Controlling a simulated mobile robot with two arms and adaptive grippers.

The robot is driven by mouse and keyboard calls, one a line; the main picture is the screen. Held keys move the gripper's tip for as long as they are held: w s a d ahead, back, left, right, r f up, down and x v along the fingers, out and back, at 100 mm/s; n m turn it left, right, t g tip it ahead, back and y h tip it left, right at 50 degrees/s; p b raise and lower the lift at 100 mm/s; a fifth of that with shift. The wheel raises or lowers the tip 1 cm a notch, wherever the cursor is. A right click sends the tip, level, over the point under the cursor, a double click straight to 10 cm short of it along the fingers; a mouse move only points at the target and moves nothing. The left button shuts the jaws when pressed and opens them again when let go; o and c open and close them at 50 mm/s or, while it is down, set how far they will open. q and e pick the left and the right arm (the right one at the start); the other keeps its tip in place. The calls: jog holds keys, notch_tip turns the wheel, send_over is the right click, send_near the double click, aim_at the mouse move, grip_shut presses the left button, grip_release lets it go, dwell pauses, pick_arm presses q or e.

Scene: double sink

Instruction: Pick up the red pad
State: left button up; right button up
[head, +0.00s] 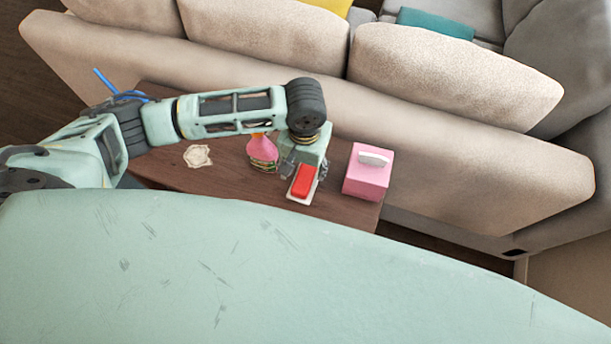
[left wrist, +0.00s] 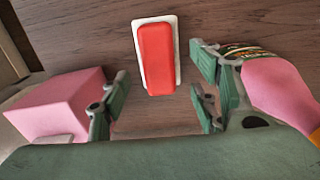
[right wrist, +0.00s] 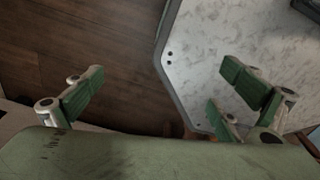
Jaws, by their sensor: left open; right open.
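The red pad (head: 303,181) lies on a white backing plate (head: 298,198) on the dark wooden table. In the left wrist view the red pad (left wrist: 157,58) sits upright in the picture on its white plate (left wrist: 176,28), ahead of the fingers. My left gripper (head: 303,172) is open over the pad in the head view. In the left wrist view my left gripper (left wrist: 160,97) has its fingers spread to either side of the pad's near end, with nothing held. My right gripper (right wrist: 165,95) is open and empty, away from the pad; it shows only in the right wrist view.
A pink tissue box (head: 367,178) stands right of the pad. A pink bottle-like item (head: 262,150) stands close on its left. A cream crumpled item (head: 198,156) lies further left on the table (head: 230,187). A beige sofa (head: 400,120) borders the table's far side.

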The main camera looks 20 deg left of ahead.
aim_at(305, 176)
pick_arm(q)
jog(key=f, duration=0.4)
jog(key=shift+s, duration=0.25)
jog(key=shift+f, duration=0.55)
jog(key=c, duration=1.1)
pick_arm(e)
jog(key=shift+w+d+r, duration=0.1)
jog(key=shift+w+d, duration=0.1)
jog(key=shift+w, duration=0.1)
pick_arm(q)
jog(key=shift+r, duration=0.15)
jog(key=shift+c, duration=0.2)
notch_tip(305, 176, up, 4)
jog(key=shift+d+r, duration=0.1)
jog(key=shift+d, duration=0.05)
jog(key=s+d+r, duration=0.5)
jog(key=s+r, duration=0.1)
jog(key=s, duration=0.4)
jog(key=shift+s+r+p, duration=0.15)
jog(key=shift+r+p, duration=0.15)
jog(key=shift+p, duration=0.05)
pick_arm(e)
jog(key=shift+w+a+r, duration=0.15)
jog(key=shift+a+r, duration=0.05)
jog(key=shift+r, duration=0.05)
